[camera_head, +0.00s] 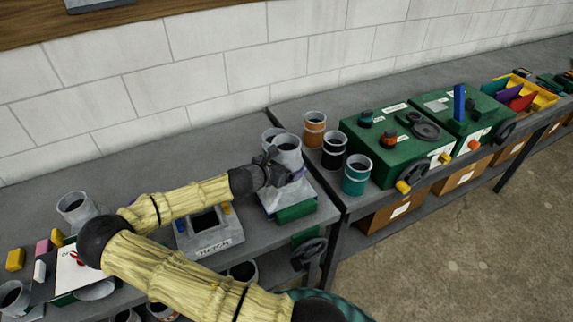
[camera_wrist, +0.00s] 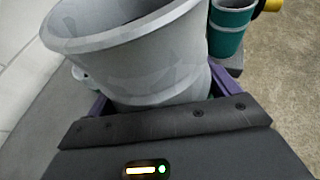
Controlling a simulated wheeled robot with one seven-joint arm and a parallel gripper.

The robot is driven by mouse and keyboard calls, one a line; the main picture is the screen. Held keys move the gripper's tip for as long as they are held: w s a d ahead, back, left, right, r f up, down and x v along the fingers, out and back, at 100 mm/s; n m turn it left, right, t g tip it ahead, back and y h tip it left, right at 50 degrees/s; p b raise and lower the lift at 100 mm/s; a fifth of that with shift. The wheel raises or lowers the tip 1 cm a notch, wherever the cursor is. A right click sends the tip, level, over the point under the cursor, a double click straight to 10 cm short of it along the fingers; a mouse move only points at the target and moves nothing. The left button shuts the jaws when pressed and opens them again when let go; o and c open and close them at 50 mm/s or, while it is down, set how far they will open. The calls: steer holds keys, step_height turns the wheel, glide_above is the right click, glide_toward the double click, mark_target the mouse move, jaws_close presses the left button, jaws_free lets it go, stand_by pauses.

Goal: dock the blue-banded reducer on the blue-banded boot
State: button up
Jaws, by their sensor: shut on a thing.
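My gripper (camera_head: 284,174) is shut on a grey reducer (camera_head: 288,155), a flared sheet-metal piece with its wide mouth up. In the wrist view the reducer (camera_wrist: 140,55) fills the space past the gripper's edge, with purple finger parts (camera_wrist: 98,105) beside it. I cannot make out a blue band on it. A pale grey boot with sloping sides (camera_head: 283,200) stands on the bench end directly below the reducer, with a green block at its front. The gripper hides the join, so I cannot tell whether reducer and boot touch. No blue band shows on the boot.
Another grey duct piece (camera_head: 269,136) stands close behind the reducer. Orange (camera_head: 314,130), black (camera_head: 333,151) and teal (camera_head: 356,174) cups stand to the right, beside green machine boxes (camera_head: 393,140). A grey labelled boot (camera_head: 213,240) sits left, below my arm.

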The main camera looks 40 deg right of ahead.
steer(key=shift+f, duration=0.35)
steer(key=o, duration=0.9)
steer(key=shift+c, duration=0.2)
steer(key=p+v, duration=0.6)
steer(key=v, duration=0.5)
steer(key=shift+f, duration=0.1)
stand_by(0.8)
